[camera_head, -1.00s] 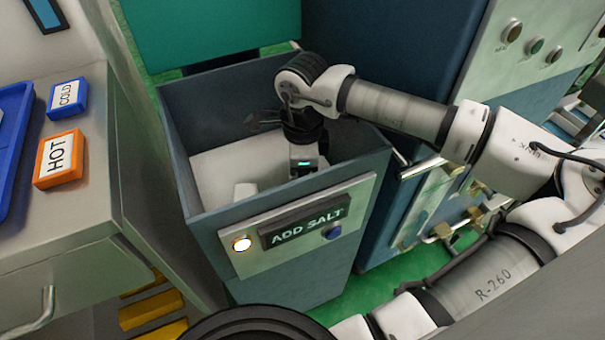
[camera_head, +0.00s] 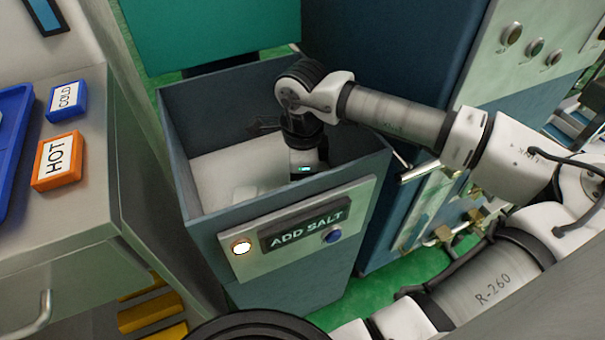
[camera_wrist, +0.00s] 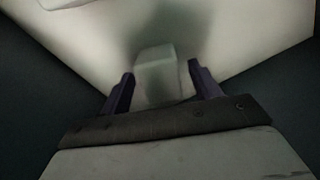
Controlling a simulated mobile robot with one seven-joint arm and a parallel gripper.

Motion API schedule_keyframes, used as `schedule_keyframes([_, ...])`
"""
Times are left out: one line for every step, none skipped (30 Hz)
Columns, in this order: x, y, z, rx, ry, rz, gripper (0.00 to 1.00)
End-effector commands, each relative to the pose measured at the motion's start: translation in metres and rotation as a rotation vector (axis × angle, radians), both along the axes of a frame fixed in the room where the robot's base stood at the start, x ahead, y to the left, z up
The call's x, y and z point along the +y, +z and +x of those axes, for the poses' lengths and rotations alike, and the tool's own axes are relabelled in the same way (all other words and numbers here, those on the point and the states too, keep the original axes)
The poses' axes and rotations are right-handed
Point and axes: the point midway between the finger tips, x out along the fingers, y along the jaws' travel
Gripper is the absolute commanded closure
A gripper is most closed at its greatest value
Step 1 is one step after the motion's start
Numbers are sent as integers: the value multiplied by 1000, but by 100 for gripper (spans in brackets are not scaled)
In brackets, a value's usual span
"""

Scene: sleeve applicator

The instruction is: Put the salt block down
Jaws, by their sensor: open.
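The salt block is a pale, whitish block (camera_wrist: 157,72) between the two dark fingers of my gripper (camera_wrist: 160,85) in the wrist view. The fingers stand open, one on each side of it. It sits over the white floor of the salt bin; whether it rests on that floor is hard to tell. In the head view the block (camera_head: 246,191) shows as a faint pale shape low in the bin. The bin (camera_head: 190,170) is a blue-grey open box with an "ADD SALT" sign (camera_head: 304,230). My gripper reaches down inside it, its fingers mostly hidden there.
A lit white button (camera_head: 241,247) and a blue button (camera_head: 332,236) are on the bin's front. An orange HOT block (camera_head: 57,160) and a blue COLD block (camera_head: 66,100) lie on the counter at left. The bin walls surround my gripper closely.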

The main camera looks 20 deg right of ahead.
Motion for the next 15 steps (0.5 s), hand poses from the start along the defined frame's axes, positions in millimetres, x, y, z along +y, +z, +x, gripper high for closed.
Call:
schedule_keyframes([0, 8, 0, -1, 0, -1, 38])
schedule_keyframes([0, 12, 0, -2, 0, -2, 38])
schedule_keyframes([-1, 20, 1, -2, -1, -2, 38])
schedule_keyframes([-1, 26, 1, -2, -1, -2, 38])
schedule_keyframes([0, 33, 0, -2, -1, -2, 38])
schedule_keyframes([-1, 42, 1, -3, -1, -3, 38])
schedule_keyframes([-1, 49, 0, -1, -1, -3, 38])
schedule_keyframes([0, 56, 0, -2, -1, -2, 38])
schedule_keyframes([-1, 65, 1, -2, -1, -2, 38])
schedule_keyframes([-1, 72, 0, -2, -2, -2, 38])
schedule_keyframes([-1, 78, 1, -2, -2, -2, 38])
schedule_keyframes([-1, 86, 0, -1, -2, -3, 38])
schedule_keyframes([-1, 91, 0, -2, -1, -2, 38])
schedule_keyframes([0, 96, 0, -2, -1, -1, 38])
schedule_keyframes([0, 102, 0, -2, 0, -2, 38])
